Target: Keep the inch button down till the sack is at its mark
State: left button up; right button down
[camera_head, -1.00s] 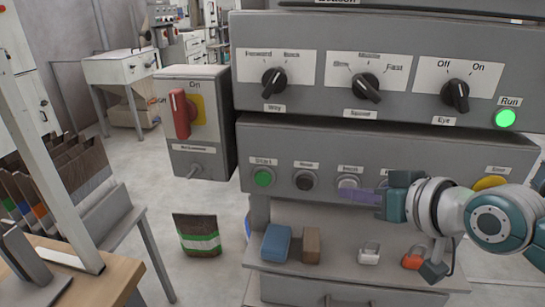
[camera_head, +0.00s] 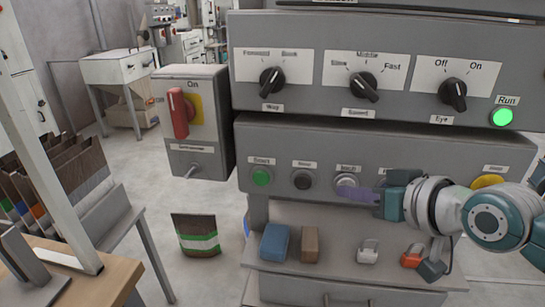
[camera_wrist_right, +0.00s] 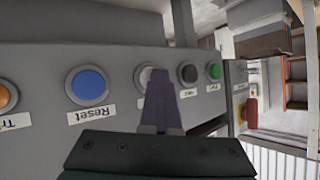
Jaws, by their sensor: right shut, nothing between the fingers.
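The inch button (camera_head: 346,181) is a pale round button in a grey ring on the lower panel, under a small label. My right gripper (camera_head: 354,194) is shut and empty, its purple-grey fingers in front of the button's lower right. In the right wrist view the fingers (camera_wrist_right: 161,98) point at the pale button (camera_wrist_right: 145,75) and cover part of it. I cannot tell whether the tips touch it or whether it is pressed in. A dark sack (camera_head: 196,240) with a green and white band stands upright on the floor. No mark for it is clear. My left gripper is out of view.
Green start (camera_head: 261,177) and black (camera_head: 302,180) buttons lie left of the inch button; a blue reset button (camera_wrist_right: 88,86) lies on its other side. Knobs for way (camera_head: 271,80), speed (camera_head: 363,87) and eye (camera_head: 453,94) sit above. The run lamp (camera_head: 502,116) glows green.

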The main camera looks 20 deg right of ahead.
dwell(0.4)
jog(key=shift+s+a+p, duration=0.45)
jog(key=shift+s+p, duration=0.3)
